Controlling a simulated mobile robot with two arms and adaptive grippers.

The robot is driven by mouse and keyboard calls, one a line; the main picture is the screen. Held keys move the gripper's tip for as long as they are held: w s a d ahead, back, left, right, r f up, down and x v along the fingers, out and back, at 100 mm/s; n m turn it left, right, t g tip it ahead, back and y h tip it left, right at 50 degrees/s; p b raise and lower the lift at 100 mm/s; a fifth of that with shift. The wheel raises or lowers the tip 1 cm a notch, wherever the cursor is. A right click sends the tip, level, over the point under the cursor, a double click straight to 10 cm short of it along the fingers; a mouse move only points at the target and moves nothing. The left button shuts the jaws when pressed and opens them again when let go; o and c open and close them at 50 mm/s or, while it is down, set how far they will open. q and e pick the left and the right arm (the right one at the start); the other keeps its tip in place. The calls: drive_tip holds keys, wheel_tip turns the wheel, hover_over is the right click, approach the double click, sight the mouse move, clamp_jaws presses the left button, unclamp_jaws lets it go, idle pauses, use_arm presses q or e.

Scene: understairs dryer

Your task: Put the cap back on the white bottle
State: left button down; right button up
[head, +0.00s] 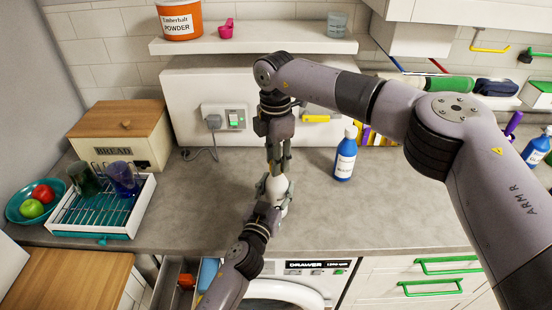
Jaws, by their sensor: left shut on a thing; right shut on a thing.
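The white bottle (279,186) stands upright on the grey counter, near its front middle. My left gripper (273,190) comes from the front and is shut on the bottle's side, with fingers around its body. My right gripper (277,170) points straight down right above the bottle. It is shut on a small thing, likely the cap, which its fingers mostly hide. The fingertips are close to the bottle's top; I cannot tell whether the cap touches the neck.
A blue bottle (345,158) stands to the right on the counter. A dish rack (103,208) with dark glasses, a fruit bowl (22,207) and a bread box (120,136) are at left. A shelf (270,45) hangs behind. Counter beside the white bottle is clear.

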drive_tip(key=m, duration=0.3)
drive_tip(key=shift+w+m, duration=0.1)
drive_tip(key=shift+m, duration=0.3)
drive_tip(key=m, duration=0.4)
drive_tip(key=shift+m, duration=0.3)
drive_tip(key=o, duration=0.8)
drive_tip(key=shift+c, duration=0.2)
drive_tip(key=shift+r, duration=0.1)
wheel_tip(320, 180, up, 12)
use_arm(q)
drive_tip(key=c, duration=0.7)
unclamp_jaws()
